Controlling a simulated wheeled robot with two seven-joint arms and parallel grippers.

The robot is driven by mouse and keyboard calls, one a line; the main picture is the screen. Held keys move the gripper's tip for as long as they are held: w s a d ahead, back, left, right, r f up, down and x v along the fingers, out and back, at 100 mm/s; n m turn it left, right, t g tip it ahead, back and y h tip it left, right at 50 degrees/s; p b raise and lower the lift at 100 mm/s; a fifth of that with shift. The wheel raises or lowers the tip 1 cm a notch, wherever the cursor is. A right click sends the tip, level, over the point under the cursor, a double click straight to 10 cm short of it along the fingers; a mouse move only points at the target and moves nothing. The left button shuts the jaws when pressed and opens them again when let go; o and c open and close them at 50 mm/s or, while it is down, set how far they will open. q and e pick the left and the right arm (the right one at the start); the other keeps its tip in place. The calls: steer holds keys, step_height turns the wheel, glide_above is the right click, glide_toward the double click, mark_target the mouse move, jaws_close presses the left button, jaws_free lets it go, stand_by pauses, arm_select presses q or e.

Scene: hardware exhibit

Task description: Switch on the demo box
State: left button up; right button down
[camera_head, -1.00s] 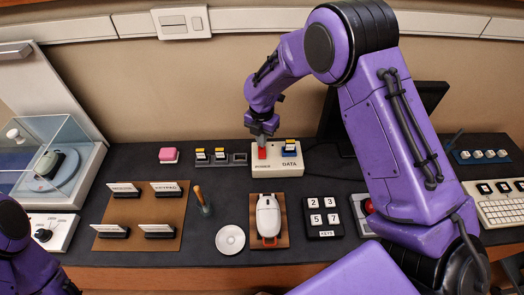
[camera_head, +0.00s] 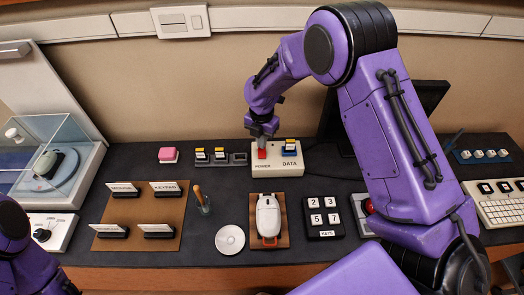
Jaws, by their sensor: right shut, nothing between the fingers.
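The demo box (camera_head: 290,163) is a cream box near the back middle of the dark table, lettered POWER and DATA. A red rocker switch (camera_head: 262,153) sits above the POWER lettering. The gripper hides the switch's upper part. Only my left arm shows at the lower left; its gripper is out of view.
A pink block (camera_head: 168,154) and a grey holder with yellow-labelled pieces (camera_head: 220,157) are left of the box. In front are a white mouse (camera_head: 268,217), a number key block (camera_head: 323,218), a white disc (camera_head: 230,239) and a brown board with label cards (camera_head: 150,213).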

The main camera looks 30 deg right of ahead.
steer(key=shift+f, duration=0.55)
steer(key=shift+s+r, duration=0.1)
step_height(320, 180, up, 7)
steer(key=p, duration=0.6)
stand_by(0.5)
